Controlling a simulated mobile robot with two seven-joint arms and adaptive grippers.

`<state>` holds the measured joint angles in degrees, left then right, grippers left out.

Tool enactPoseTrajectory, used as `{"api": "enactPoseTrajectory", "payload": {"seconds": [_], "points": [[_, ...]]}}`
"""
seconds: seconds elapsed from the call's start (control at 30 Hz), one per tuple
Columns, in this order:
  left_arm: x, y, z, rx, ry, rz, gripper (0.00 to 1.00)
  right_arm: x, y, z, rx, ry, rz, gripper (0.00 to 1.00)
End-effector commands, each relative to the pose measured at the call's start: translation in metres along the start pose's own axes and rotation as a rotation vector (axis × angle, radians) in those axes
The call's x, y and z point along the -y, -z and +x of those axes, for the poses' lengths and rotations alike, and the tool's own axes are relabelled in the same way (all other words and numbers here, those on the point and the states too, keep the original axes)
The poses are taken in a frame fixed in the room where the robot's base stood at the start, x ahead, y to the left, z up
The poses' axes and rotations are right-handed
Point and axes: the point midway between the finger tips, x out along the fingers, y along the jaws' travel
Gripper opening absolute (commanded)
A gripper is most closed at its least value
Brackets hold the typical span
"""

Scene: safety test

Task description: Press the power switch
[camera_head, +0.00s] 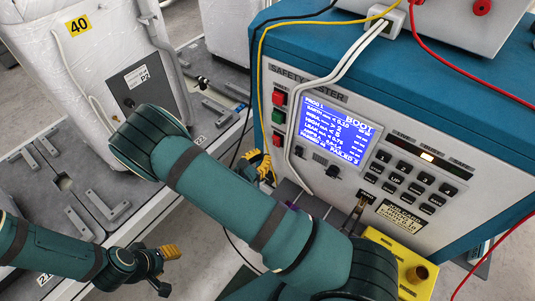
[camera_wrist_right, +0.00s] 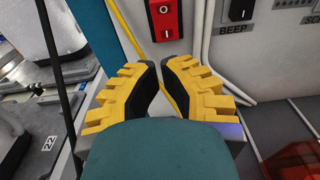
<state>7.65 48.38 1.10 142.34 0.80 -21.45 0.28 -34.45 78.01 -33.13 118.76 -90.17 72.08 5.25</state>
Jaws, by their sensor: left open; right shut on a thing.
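The power switch is a red rocker marked I and O (camera_wrist_right: 165,20) on the front panel of the safety tester (camera_head: 350,83). In the head view it appears as the lower red switch (camera_head: 277,141) at the panel's left side. My right gripper (camera_wrist_right: 160,64) has its yellow fingertips close together, just below the switch in the wrist view and apart from it in the picture. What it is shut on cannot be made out. In the head view my right arm partly hides this gripper (camera_head: 258,163). My left gripper (camera_head: 172,270) is open and empty at lower left.
A yellow cable (camera_wrist_right: 130,30) runs past the switch and behind the right fingers. White cables (camera_head: 290,150) hang down the panel. A lit screen (camera_head: 337,128), a keypad (camera_head: 408,178) and a yellow box (camera_head: 395,247) lie to the right. A conveyor (camera_head: 90,190) stands left.

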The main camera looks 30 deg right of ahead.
Motion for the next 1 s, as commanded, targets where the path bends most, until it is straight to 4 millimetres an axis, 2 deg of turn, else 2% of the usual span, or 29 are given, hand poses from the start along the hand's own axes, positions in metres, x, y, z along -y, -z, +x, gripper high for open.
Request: {"api": "enactPoseTrajectory", "payload": {"seconds": [0.03,0.2,0.4,0.6,1.0], "points": [[0.001,0.000,0.002,0.000,0.001,-0.001,0.47,-0.001,0.004,-0.013,-0.001,-0.006,-0.001,0.00],[0.001,0.000,0.004,0.000,0.001,0.000,0.47,0.000,0.012,-0.050,-0.001,-0.006,-0.002,0.00],[0.002,-0.001,0.006,0.000,0.001,0.000,0.47,0.000,0.019,-0.081,-0.001,-0.003,0.000,0.00],[0.002,-0.001,0.007,0.000,0.002,0.000,0.47,0.001,0.021,-0.095,0.000,-0.002,-0.001,0.00],[0.002,-0.001,0.007,0.000,0.001,0.000,0.47,0.001,0.022,-0.096,0.000,-0.001,-0.001,0.00]]}}
